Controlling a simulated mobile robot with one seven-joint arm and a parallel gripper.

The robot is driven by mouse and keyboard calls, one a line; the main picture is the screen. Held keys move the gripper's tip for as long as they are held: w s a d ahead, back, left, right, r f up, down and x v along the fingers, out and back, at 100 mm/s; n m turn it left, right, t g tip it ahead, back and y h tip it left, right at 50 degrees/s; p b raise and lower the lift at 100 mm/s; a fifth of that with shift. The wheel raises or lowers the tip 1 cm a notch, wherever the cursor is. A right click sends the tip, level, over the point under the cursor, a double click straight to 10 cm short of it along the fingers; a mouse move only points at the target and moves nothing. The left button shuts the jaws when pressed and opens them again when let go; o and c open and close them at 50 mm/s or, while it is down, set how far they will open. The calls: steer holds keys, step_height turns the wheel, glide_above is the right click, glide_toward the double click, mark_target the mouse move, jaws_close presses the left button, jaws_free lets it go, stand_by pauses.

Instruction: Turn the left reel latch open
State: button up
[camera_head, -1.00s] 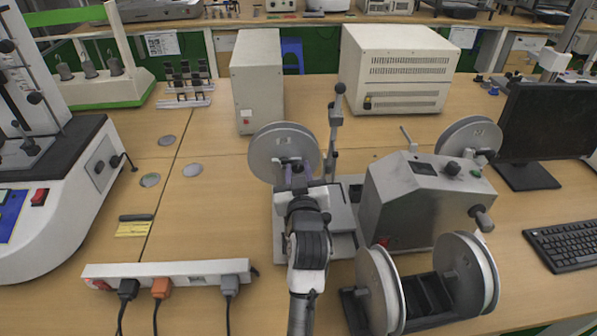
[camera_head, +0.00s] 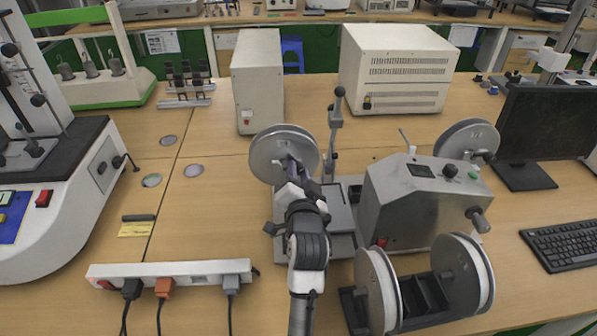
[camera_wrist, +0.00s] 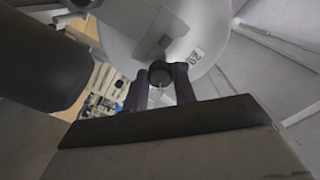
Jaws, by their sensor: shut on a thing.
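The left reel (camera_head: 264,151) is a pale grey disc on the left of the winding machine (camera_head: 405,205). In the wrist view its broad face (camera_wrist: 205,25) fills the top middle. The left reel latch (camera_wrist: 160,72) shows there as a small dark round end at the reel's centre. My gripper (camera_wrist: 159,80) has its two dark fingers on either side of the latch, shut on it. In the head view my gripper (camera_head: 288,162) reaches the reel's centre from the front, and my wrist hides the latch. The latch's exact angle is hard to tell.
The right reel (camera_head: 467,139) stands on the machine's far side. Two more reels (camera_head: 377,290) sit on a stand in front. A power strip (camera_head: 170,273) lies front left. A monitor (camera_head: 545,125) and keyboard (camera_head: 565,243) are at right.

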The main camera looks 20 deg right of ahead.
steer(key=m, duration=0.2)
steer(key=m+p, duration=0.1)
steer(key=m, duration=0.2)
steer(key=shift+r+m+p, duration=0.2)
steer(key=shift+m+p, duration=0.1)
stand_by(0.5)
steer(key=o, duration=1)
steer(key=shift+f, duration=0.1)
steer(key=shift+f, duration=0.1)
